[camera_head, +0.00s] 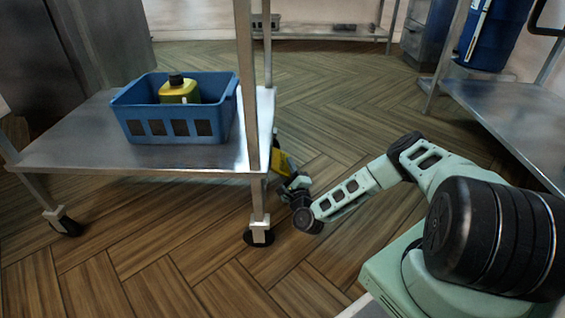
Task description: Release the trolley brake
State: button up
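The metal trolley (75,153) stands at the left, with its lower shelf showing and its upper part out of frame. Its near right caster (258,236) and near left caster (63,222) rest on the floor. A yellow part (281,163) shows just right of the trolley's right side, partly hidden; I cannot make out whether it is the brake. My gripper (286,183) is low beside the trolley's right edge, close to the yellow part. Its fingers are small and partly hidden, so contact and opening cannot be told.
A blue basket (219,121) with a yellow, black-capped container (178,91) sits on the trolley shelf. A metal table (520,121) with a blue drum (490,38) stands at the right. Open wooden floor (340,100) lies between them.

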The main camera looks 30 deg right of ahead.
jog(key=shift+w, duration=0.1)
grip_shut()
